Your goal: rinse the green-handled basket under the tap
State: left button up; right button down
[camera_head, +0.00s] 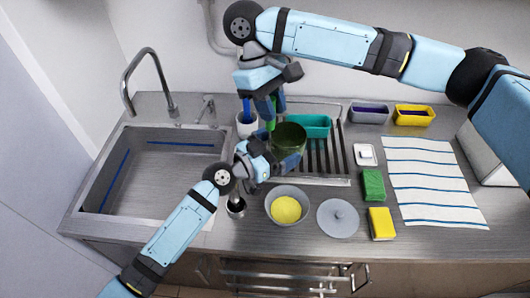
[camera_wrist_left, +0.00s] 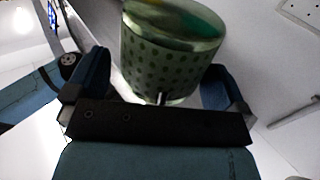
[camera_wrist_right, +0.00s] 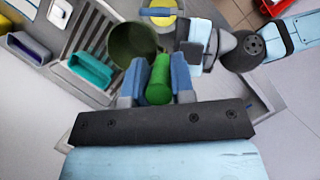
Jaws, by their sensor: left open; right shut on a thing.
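The green-handled basket (camera_head: 289,137) is a dark green perforated bowl held above the drainer, right of the sink. My right gripper (camera_wrist_right: 158,85) is shut on its green handle (camera_wrist_right: 159,90), seen in the right wrist view. My left gripper (camera_head: 280,164) is open, just below and left of the basket. In the left wrist view the basket's dotted wall (camera_wrist_left: 165,65) stands between the open fingers; I cannot tell whether they touch it.
A ribbed drainer (camera_head: 330,150) holds a teal tray (camera_head: 312,124). A grey bowl with yellow contents (camera_head: 287,206), a lid (camera_head: 338,217), a green sponge (camera_head: 373,184) and a yellow sponge (camera_head: 381,223) stand on the counter. A striped cloth (camera_head: 430,180) lies right. The sink basin looks empty.

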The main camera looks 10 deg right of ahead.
pick_arm(q)
jog(key=shift+w+d, duration=0.2)
jog(key=shift+d, duration=0.2)
jog(key=shift+c, duration=0.5)
jog(key=c, duration=0.6)
pick_arm(e)
jog(key=c, duration=0.9)
grip_release()
